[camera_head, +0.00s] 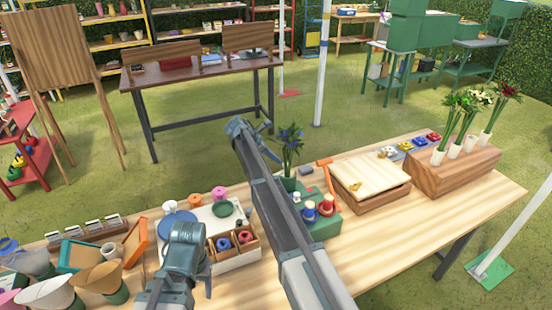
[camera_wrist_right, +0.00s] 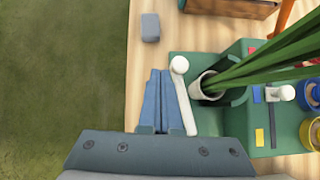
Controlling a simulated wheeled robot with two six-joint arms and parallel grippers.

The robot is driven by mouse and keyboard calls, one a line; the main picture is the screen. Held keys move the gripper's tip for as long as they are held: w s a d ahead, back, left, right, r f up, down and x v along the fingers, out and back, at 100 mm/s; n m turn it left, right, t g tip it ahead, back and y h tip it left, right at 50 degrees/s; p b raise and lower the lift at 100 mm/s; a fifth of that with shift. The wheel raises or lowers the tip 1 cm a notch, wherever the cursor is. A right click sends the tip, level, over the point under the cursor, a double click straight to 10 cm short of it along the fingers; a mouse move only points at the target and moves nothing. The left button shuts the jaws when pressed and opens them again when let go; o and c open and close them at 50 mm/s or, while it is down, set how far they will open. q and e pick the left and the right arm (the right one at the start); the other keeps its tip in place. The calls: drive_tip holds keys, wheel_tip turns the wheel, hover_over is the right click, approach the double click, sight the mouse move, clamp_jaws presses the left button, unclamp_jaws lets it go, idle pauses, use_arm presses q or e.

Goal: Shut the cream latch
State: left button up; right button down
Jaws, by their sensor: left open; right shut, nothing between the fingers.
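In the right wrist view, a cream bar with a round knob, which looks like the cream latch (camera_wrist_right: 180,66), lies along the left side of a green block (camera_wrist_right: 236,56). My right gripper (camera_wrist_right: 160,76) is shut and empty, its blue fingers just left of the latch bar; I cannot tell whether they touch.
A cup with flower stems (camera_wrist_right: 208,86) stands in the green block. A white handle (camera_wrist_right: 280,92) and blue-and-red spools are to its right. A small grey block (camera_wrist_right: 150,27) lies ahead near the table edge. A wooden box (camera_head: 370,184) stands right of the green block.

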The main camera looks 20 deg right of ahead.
drive_tip(key=shift+s+a, duration=0.25)
drive_tip(key=shift+a, duration=0.2)
use_arm(q)
drive_tip(key=shift+r, duration=0.1)
wheel_tip(320, 180, up, 8)
drive_tip(key=p, duration=0.8)
drive_tip(key=shift+w+a, duration=0.2)
drive_tip(key=shift+a, duration=0.05)
use_arm(e)
drive_tip(key=w+a+r, duration=0.7)
drive_tip(key=r, duration=0.1)
drive_tip(key=shift+a+r, duration=0.15)
drive_tip(key=shift+a, duration=0.2)
